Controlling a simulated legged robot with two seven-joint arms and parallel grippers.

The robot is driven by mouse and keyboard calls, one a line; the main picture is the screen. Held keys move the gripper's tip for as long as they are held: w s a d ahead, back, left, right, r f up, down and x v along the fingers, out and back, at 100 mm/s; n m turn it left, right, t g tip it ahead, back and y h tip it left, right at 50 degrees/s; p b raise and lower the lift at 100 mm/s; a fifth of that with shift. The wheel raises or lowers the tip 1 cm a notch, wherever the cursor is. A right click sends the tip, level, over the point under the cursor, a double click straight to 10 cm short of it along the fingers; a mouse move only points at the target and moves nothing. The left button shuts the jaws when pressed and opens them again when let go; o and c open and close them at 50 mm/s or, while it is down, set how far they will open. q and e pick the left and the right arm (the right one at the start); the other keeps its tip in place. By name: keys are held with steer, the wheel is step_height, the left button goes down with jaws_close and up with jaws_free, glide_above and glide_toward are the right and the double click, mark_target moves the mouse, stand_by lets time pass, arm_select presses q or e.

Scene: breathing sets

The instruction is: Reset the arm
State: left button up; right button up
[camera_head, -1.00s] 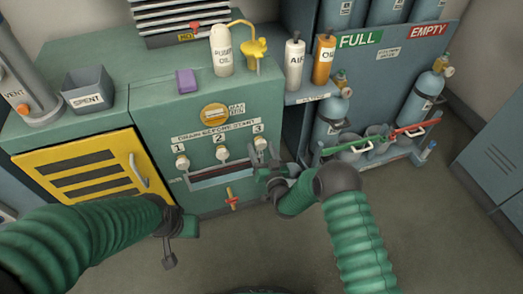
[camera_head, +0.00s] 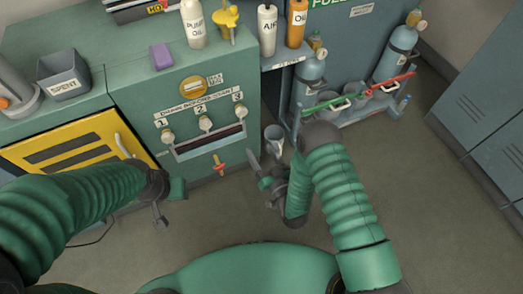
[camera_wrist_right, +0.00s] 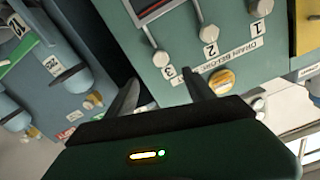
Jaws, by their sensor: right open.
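My right arm, a green ribbed sleeve, comes in from the lower right in the head view. Its gripper (camera_head: 266,168) is in front of the green cabinet's right edge, above the floor. In the right wrist view the two dark fingers (camera_wrist_right: 160,95) stand apart with nothing between them. The cabinet (camera_head: 120,85), with its numbered drain valves, shows beyond the fingers.
A grey cup-like container (camera_head: 274,138) shows just beyond my right gripper. A bottle rack (camera_head: 345,122) with blue cylinders and red and green handles stands to the right. Bottles, a purple block (camera_head: 161,56) and a SPENT bin (camera_head: 63,75) stand on the cabinet. The floor in front is clear.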

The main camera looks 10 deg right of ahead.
stand_by(0.4)
steer(key=w+d+r+n+g+h, duration=0.1)
steer(key=w+d+r+g+h, duration=0.1)
steer(key=d+r+g+h, duration=0.35)
steer(key=s+d+r+m+g, duration=0.1)
steer(key=s+d+r+g, duration=0.25)
steer(key=s, duration=0.55)
steer(key=s+d+r+m+g, duration=0.1)
steer(key=s+d+r+g, duration=0.3)
steer(key=s, duration=0.5)
step_height(320, 180, up, 26)
steer(key=s+d+g+p, duration=0.1)
steer(key=p, duration=2.5)
steer(key=shift+s+d+f+g, duration=0.15)
steer(key=shift+s+f+g, duration=0.05)
steer(key=shift+g, duration=0.1)
